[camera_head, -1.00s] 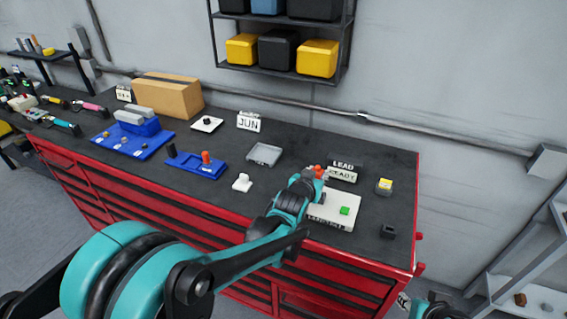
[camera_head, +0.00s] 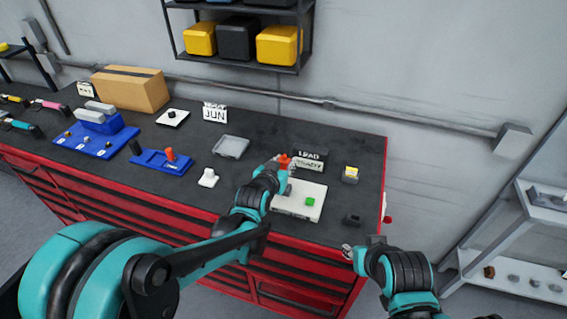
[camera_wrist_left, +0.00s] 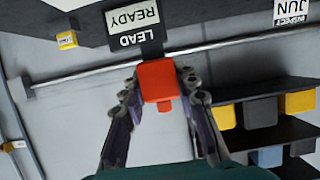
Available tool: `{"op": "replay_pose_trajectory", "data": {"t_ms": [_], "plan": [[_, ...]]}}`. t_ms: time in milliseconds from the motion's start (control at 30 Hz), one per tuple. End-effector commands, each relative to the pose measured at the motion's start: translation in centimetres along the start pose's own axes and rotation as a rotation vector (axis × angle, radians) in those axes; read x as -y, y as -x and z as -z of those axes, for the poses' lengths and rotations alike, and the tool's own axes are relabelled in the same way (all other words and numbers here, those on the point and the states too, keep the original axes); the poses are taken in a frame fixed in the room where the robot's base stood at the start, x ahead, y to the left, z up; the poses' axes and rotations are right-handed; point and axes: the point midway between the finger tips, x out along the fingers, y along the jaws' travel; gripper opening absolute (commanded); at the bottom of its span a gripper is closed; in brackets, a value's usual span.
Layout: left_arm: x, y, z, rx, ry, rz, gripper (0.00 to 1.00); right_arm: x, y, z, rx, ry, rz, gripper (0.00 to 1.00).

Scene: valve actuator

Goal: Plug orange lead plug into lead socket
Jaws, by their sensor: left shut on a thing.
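The orange lead plug (camera_head: 285,161) is held at the tip of my left gripper (camera_head: 282,168), just left of the LEAD READY sign (camera_head: 309,161) in the head view. In the left wrist view the orange plug (camera_wrist_left: 157,82) sits between the two fingers of the left gripper (camera_wrist_left: 158,92), with the sign (camera_wrist_left: 134,25) upside down behind it. A white box (camera_head: 301,201) with a green block (camera_head: 310,202) lies in front of the sign. I cannot make out the lead socket opening. My right gripper (camera_head: 348,252) is near the bench's front right corner; its fingers are too small to judge.
A blue tray (camera_head: 147,160) with an orange peg, a grey tray (camera_head: 231,147) and a white piece (camera_head: 208,178) lie to the left. A yellow-topped block (camera_head: 351,174) and a black block (camera_head: 353,219) are at the right. Dark bench top is clear between them.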

Motion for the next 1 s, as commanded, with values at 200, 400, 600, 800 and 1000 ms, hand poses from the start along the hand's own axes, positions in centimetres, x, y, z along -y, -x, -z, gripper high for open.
{"op": "replay_pose_trajectory", "data": {"t_ms": [200,400,600,800,1000], "plan": [[0.0,-0.8,-1.8,0.000,0.000,0.000,0.00,0.0,-1.5,-1.1,0.000,0.000,0.000,0.35],[0.0,-1.5,-3.7,0.000,0.001,0.000,0.00,0.0,-3.0,-2.1,0.000,0.000,0.000,0.35],[0.0,-2.1,-5.0,0.000,0.001,0.000,0.00,0.0,-4.0,-2.9,0.000,0.000,0.000,0.35],[0.0,-2.1,-5.2,0.000,0.001,0.000,0.00,0.0,-4.1,-3.0,0.000,0.000,0.000,0.35],[0.0,-2.1,-5.1,0.000,0.001,0.000,0.00,0.0,-4.1,-2.9,0.000,0.000,0.000,0.35]]}}
